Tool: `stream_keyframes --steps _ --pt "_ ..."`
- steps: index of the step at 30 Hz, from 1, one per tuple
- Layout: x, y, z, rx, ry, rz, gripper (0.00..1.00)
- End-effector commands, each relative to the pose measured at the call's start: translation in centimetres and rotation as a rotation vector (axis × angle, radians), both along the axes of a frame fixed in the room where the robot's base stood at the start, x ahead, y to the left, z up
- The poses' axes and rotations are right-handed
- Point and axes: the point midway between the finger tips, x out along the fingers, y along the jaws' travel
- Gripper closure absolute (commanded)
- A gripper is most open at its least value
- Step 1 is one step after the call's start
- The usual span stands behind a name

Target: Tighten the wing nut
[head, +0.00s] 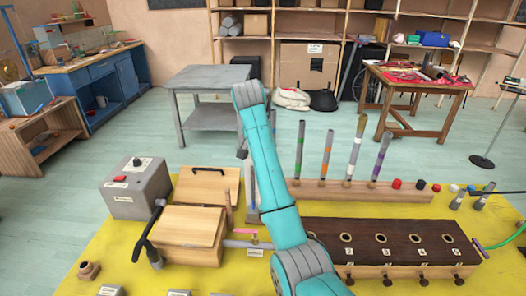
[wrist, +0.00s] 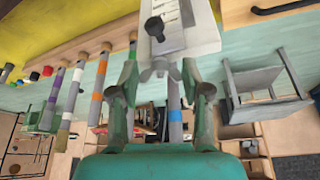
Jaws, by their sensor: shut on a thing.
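In the wrist view, a small grey wing nut (wrist: 160,67) with two spread wings sits between the fingertips of my gripper (wrist: 161,75). My green fingers stand on either side of it, and the gripper is shut on it. A pale plate or bracket (wrist: 192,40) is just beyond the wing nut, with a black knob (wrist: 154,28) on it. A grey rod shows below the wing nut, between the fingers. In the head view, my teal arm hides most of the wing nut's place, and I cannot make out the fingertips there.
A grey table (head: 208,82) stands behind. The floor between is clear.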

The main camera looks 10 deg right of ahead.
Motion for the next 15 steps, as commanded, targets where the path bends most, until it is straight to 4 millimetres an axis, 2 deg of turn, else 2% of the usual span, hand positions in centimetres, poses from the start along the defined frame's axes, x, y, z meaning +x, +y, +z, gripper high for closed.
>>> stream_keyframes --steps 7,15 --pt "0.29 0.41 -0.08 -0.001 0.004 -0.244 0.85" --pt "0.3 0.38 -0.15 -0.001 0.003 -0.289 0.85"
